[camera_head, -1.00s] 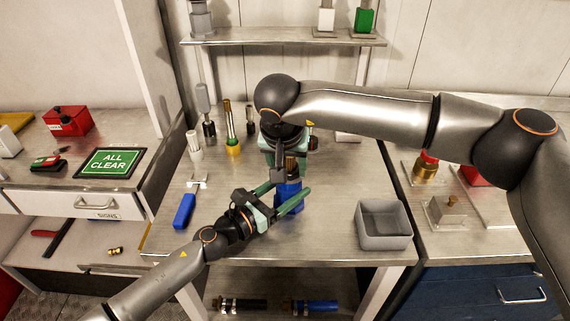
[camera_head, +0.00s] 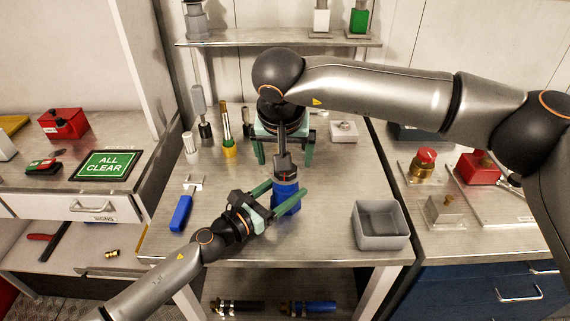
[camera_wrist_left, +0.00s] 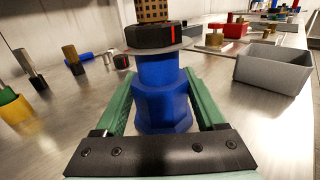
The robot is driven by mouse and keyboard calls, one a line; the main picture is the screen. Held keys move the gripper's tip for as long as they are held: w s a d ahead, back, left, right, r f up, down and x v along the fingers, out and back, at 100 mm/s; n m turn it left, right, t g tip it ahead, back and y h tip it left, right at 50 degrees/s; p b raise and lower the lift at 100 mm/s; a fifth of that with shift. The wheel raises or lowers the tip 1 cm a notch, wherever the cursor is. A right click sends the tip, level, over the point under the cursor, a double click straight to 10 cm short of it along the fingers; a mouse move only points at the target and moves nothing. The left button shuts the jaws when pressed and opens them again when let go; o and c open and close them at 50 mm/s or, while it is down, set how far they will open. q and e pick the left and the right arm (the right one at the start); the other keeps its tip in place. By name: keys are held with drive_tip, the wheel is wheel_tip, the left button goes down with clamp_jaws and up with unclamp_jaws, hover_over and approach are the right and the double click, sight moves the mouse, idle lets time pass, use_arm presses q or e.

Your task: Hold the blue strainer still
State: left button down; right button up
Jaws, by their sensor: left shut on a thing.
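The blue strainer (camera_head: 287,200) stands upright on the steel worktop. My left gripper (camera_head: 290,193) is shut around its blue body, one green finger on each side. In the left wrist view the strainer (camera_wrist_left: 163,95) fills the middle between the fingers (camera_wrist_left: 160,105). A black cap (camera_wrist_left: 152,37) with a red mark sits on its grey flange, and a brown perforated piece (camera_wrist_left: 152,10) shows above the cap. My right gripper (camera_head: 282,152) is behind and above the strainer, its green fingers wide apart. A dark grey stem-like part shows between them; I cannot tell what it belongs to.
A grey open bin (camera_head: 381,240) stands at the right front of the worktop. A blue-handled tool (camera_head: 182,211) lies at the left. Several upright tools, including a yellow-based one (camera_head: 229,148), stand at the back left. A red-topped fitting (camera_head: 425,160) is on the right counter.

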use_arm(q)
unclamp_jaws()
use_arm(e)
drive_tip(key=v, duration=0.7)
drive_tip(key=shift+r, duration=0.2)
